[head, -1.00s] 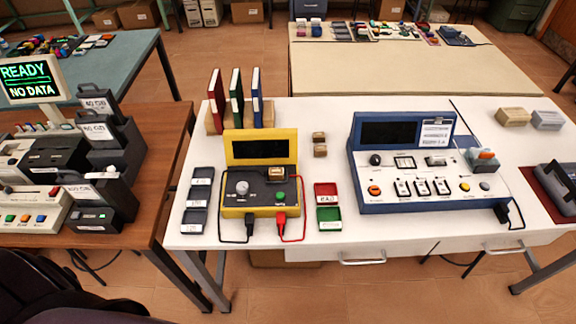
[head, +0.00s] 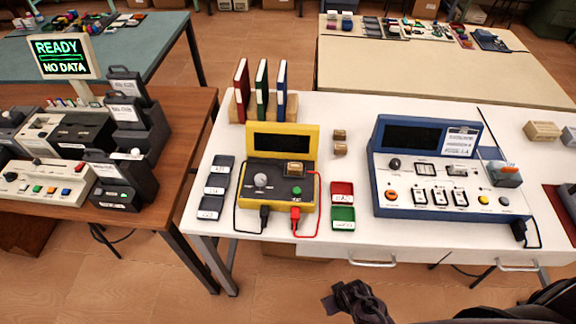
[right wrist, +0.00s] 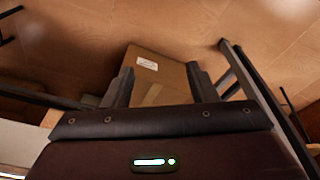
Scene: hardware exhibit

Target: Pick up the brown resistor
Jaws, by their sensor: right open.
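Two small brownish blocks, a rear one (head: 340,135) and a front one (head: 340,149), lie on the white table right of the yellow tester (head: 310,140). A similar block (head: 296,168) sits on the tester's panel. I cannot tell which is the brown resistor; their markings are too small to read. My right gripper (head: 345,299) is at the bottom of the head view, in front of the table's near edge and well short of the blocks. In the right wrist view its fingers (right wrist: 160,71) are apart and empty. My left gripper is not in view.
A red tray (head: 342,188) and a green tray (head: 343,213) lie right of the tester. Dark trays (head: 216,183) lie left of it. A blue console (head: 374,165) stands farther right. Red and black leads are at the tester's front. A cardboard box (right wrist: 160,68) is on the floor.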

